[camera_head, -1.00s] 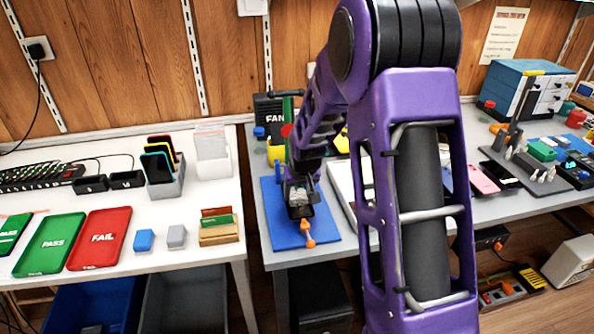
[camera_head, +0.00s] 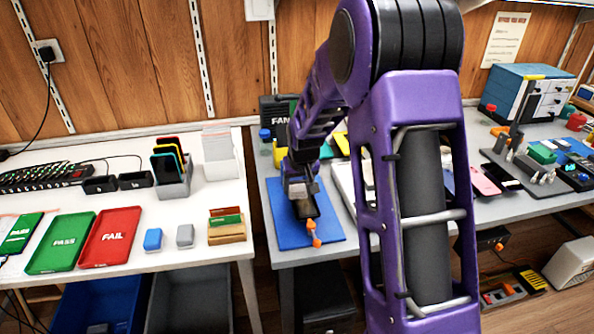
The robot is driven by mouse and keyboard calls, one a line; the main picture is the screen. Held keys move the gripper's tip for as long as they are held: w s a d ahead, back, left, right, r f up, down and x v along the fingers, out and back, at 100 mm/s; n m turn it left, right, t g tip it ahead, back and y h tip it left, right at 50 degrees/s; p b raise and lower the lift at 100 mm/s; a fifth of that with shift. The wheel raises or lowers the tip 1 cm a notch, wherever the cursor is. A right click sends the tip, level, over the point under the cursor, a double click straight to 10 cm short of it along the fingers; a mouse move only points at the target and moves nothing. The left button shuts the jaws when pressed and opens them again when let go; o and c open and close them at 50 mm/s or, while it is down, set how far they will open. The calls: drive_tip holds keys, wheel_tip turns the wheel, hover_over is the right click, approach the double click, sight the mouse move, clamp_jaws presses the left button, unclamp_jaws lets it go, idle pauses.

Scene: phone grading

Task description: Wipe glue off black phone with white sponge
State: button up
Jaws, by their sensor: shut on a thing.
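The black phone (camera_head: 306,210) lies on the blue mat (camera_head: 328,226), with an orange clamp (camera_head: 312,230) at its near end. My gripper (camera_head: 300,194) is over the far part of the phone and hides it. It is shut on a small pale block, which looks like the white sponge but is mostly hidden by the fingers. I cannot tell whether the block touches the phone. No glue can be made out at this size.
My arm hides much of the right table. Phones and tools lie on its right side, with a blue drawer cabinet (camera_head: 528,92) behind. On the left table are a green PASS tray (camera_head: 62,241), a red FAIL tray (camera_head: 110,236), and blue and grey blocks. A floor gap separates the tables.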

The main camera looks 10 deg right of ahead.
drive_tip(key=shift+r+p, duration=1.35)
drive_tip(key=shift+r, duration=1.15)
